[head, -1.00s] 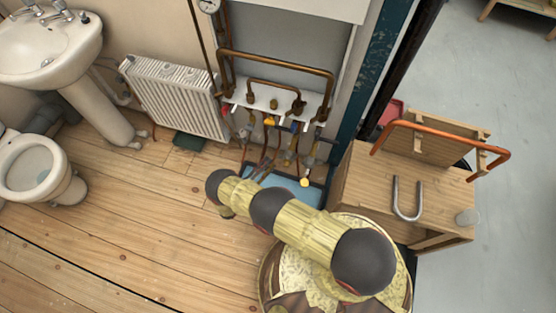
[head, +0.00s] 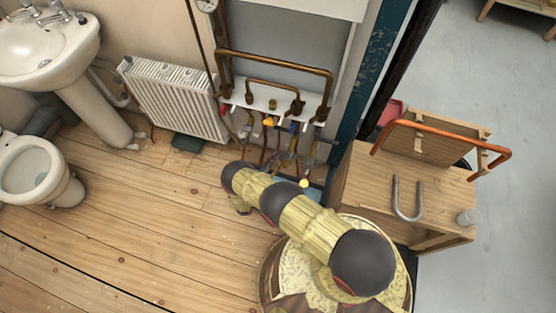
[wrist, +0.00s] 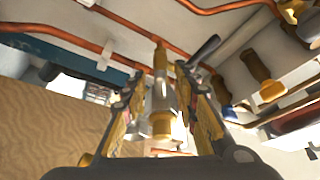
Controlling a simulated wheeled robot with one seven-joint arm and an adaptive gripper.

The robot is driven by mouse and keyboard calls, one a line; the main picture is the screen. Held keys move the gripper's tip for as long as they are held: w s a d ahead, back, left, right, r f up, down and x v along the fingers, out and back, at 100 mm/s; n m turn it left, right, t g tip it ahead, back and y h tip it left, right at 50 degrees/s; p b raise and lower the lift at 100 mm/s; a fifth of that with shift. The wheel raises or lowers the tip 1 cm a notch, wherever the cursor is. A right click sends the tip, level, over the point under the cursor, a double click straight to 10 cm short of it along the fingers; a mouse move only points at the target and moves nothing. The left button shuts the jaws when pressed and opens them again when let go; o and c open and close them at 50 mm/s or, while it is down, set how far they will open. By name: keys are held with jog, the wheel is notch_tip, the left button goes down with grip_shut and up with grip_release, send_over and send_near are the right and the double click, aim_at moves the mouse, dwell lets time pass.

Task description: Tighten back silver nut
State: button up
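In the wrist view, a vertical pipe fitting with a silver nut (wrist: 163,97) hangs from a copper pipe (wrist: 160,56) and has a brass lower end (wrist: 162,126). My gripper (wrist: 161,80) is around this fitting, one finger on each side. The fingers are spread and some space shows beside the nut; contact cannot be told. In the head view, the pipes and valves (head: 283,158) stand below a white shelf (head: 262,103). My gripper cannot be made out there, and my arm covers part of the area. I cannot tell which fitting there is the silver nut.
A dark lever (wrist: 205,48) and brass fittings (wrist: 257,68) are close to the right of my gripper. A wooden bench (head: 440,185) with a U-shaped pipe (head: 407,198) stands right of the pipework. A radiator (head: 175,97) is to the left. The wooden floor (head: 140,210) is clear.

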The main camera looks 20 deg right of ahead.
jog(key=c, duration=0.3)
jog(key=c, duration=0.4)
grip_shut()
